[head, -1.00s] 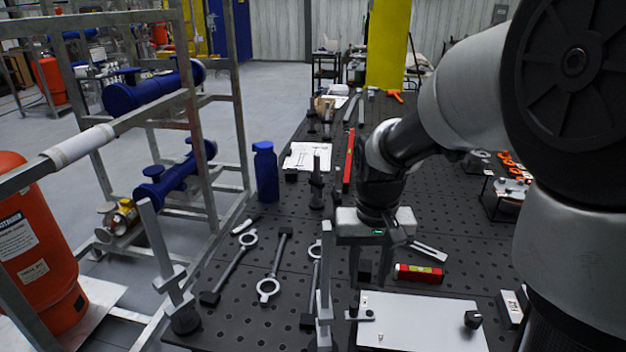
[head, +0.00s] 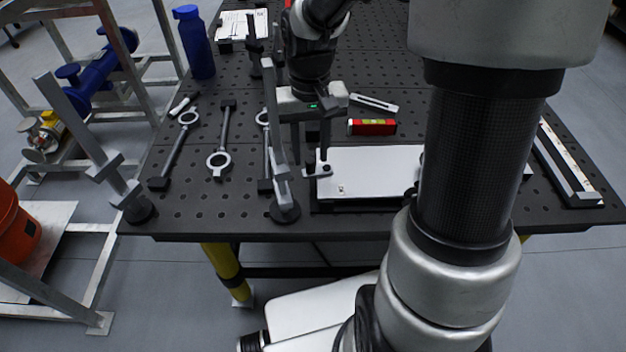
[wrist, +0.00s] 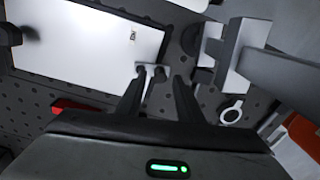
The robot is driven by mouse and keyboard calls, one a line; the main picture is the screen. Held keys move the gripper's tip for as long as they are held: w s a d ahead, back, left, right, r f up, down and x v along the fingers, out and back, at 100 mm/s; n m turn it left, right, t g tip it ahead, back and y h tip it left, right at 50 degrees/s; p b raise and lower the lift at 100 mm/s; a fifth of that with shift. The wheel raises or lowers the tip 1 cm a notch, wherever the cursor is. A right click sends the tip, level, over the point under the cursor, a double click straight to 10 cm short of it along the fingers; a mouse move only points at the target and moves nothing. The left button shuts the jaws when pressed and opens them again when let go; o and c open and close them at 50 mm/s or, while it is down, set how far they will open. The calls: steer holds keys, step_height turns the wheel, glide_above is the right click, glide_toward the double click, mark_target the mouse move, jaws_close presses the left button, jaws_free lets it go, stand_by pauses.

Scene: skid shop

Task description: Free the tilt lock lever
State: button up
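A small grey lever with dark knobs (head: 318,171) sits at the left edge of a white panel (head: 370,165); I take it for the tilt lock lever. It also shows in the wrist view (wrist: 151,71), at the panel's corner. My gripper (head: 310,152) points down over this corner, its fingers apart and nothing held between them. In the wrist view my fingertips (wrist: 158,77) appear close to the lever, one near each side. I cannot tell whether they touch it. The lever's lock position is not clear.
An upright grey clamp post (head: 275,130) stands close left of my gripper. A red level (head: 371,127) lies behind the panel. Several ring-ended tools (head: 220,160) lie on the perforated black table (head: 200,210). A blue bottle (head: 196,45) stands at the back left.

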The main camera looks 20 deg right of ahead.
steer(key=shift+f+b, duration=0.35)
steer(key=shift+f, duration=0.6)
steer(key=c, duration=0.6)
steer(key=shift+c, duration=0.2)
